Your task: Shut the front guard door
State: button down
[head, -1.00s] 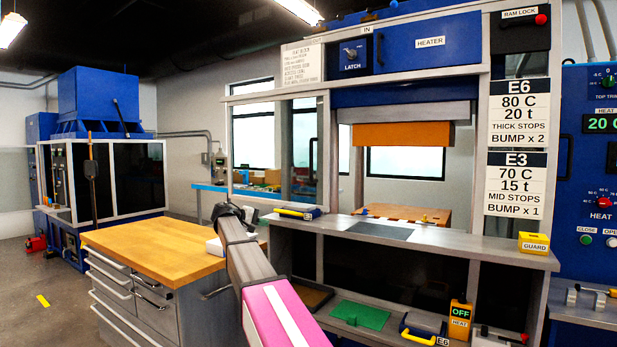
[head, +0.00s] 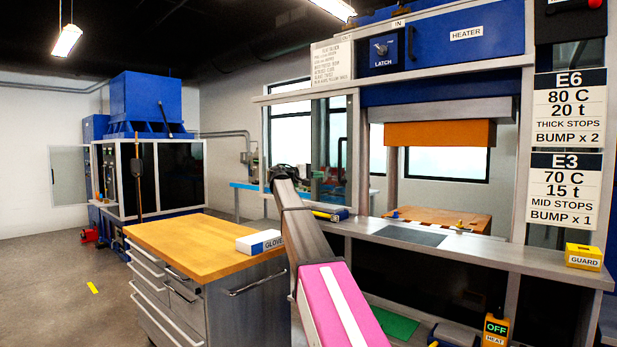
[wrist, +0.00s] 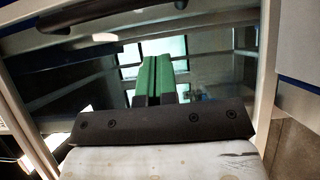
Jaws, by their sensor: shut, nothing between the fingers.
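The front guard door (head: 328,125) looks like the grey-framed clear panel at the left of the press front. A dark upright handle (head: 340,158) shows near its right side. The press opening (head: 440,160) to its right is uncovered. My arm reaches up in front of the panel, and the gripper end is small and unclear in the head view. In the wrist view my gripper (wrist: 161,55) has its green fingers together, empty, facing a dark glassy pane (wrist: 215,75) in a pale frame. A dark bar (wrist: 85,12) shows at upper left. Contact with the pane cannot be told.
A wood-topped drawer cabinet (head: 180,245) with a glove box (head: 259,242) stands left of my arm. The press's grey ledge (head: 480,250) runs to the right, with a yellow GUARD box (head: 583,257) on it. Open floor (head: 50,280) lies at left.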

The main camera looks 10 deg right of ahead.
jog(key=shift+s+d, duration=0.45)
jog(key=shift+d, duration=0.35)
jog(key=shift+s+d, duration=0.45)
jog(key=shift+d, duration=0.3)
jog(key=shift+s+d, duration=0.45)
jog(key=shift+d, duration=0.35)
jog(key=s+d, duration=1.1)
jog(key=s, duration=0.4)
jog(key=s+d, duration=1.1)
jog(key=s, duration=0.5)
jog(key=s+d, duration=1.2)
jog(key=s, duration=0.3)
jog(key=shift+s, duration=0.45)
jog(key=shift+a, duration=0.1)
